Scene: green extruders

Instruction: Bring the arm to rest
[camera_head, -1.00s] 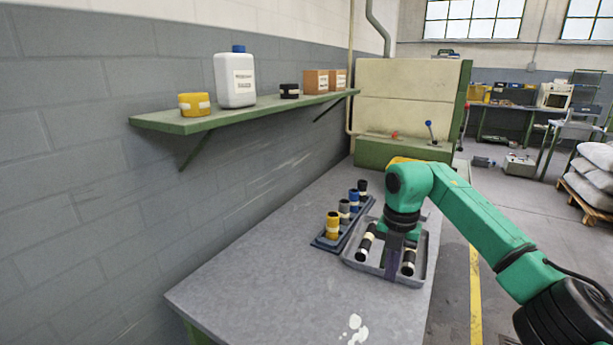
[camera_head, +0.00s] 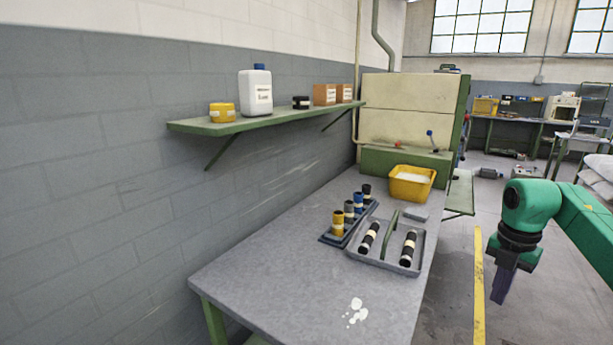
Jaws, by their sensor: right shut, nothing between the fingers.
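My right arm comes in from the right edge, green with black joints. Its right gripper (camera_head: 500,288) hangs down over the floor, to the right of the table and apart from it. The fingers are together with nothing between them. My left gripper is not in view.
The grey table (camera_head: 290,270) holds a grey tray (camera_head: 380,262) with two black cylinders and a green handle. A yellow bin (camera_head: 411,193) stands behind. A green wall shelf (camera_head: 215,128) is at left.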

